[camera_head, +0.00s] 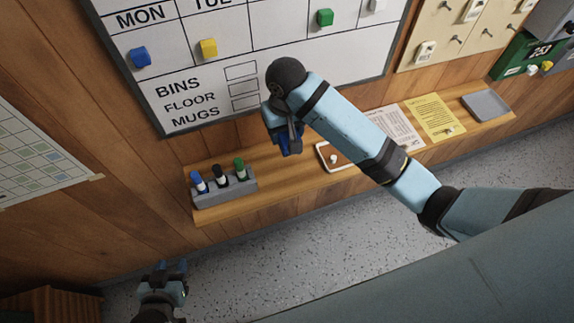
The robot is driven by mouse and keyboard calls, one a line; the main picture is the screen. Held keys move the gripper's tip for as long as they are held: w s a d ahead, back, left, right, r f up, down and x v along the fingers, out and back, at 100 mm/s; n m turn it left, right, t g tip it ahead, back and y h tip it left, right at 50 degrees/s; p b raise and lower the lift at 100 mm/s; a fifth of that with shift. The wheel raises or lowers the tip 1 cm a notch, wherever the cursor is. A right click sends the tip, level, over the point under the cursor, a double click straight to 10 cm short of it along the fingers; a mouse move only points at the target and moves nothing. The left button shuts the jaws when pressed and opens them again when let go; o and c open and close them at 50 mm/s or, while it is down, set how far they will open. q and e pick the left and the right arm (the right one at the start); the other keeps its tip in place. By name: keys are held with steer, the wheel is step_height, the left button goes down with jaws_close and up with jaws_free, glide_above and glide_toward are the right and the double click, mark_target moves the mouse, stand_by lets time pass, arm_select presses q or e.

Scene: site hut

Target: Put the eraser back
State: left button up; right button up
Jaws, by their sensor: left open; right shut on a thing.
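My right gripper (289,142) is in front of the wooden ledge, below the whiteboard (216,60), and points down. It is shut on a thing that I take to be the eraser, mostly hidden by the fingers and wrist. No other eraser shows. A grey marker holder (226,194) with blue, black and green capped markers stands at the ledge's left end. My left gripper (174,268) is low at the left, over the floor, open and empty.
Paper sheets, a yellow sheet (434,117) and a grey tray (486,105) lie further right. Magnets, such as a blue one (141,57), are on the board.

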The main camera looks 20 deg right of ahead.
steer(key=shift+s+a+f, duration=0.1)
steer(key=shift+s+f, duration=0.1)
steer(key=shift+f, duration=0.2)
step_height(320, 180, down, 3)
glide_above(287, 172)
step_height(287, 172, down, 8)
steer(key=shift+r, duration=0.1)
step_height(287, 172, down, 4)
steer(key=shift+r, duration=0.1)
steer(key=shift+f, duration=0.35)
arm_select(q)
steer(key=shift+d, duration=0.1)
arm_select(e)
steer(key=shift+f, duration=0.1)
steer(key=o, duration=0.9)
arm_select(q)
steer(key=shift+w+r, duration=0.15)
steer(key=shift+r, duration=0.05)
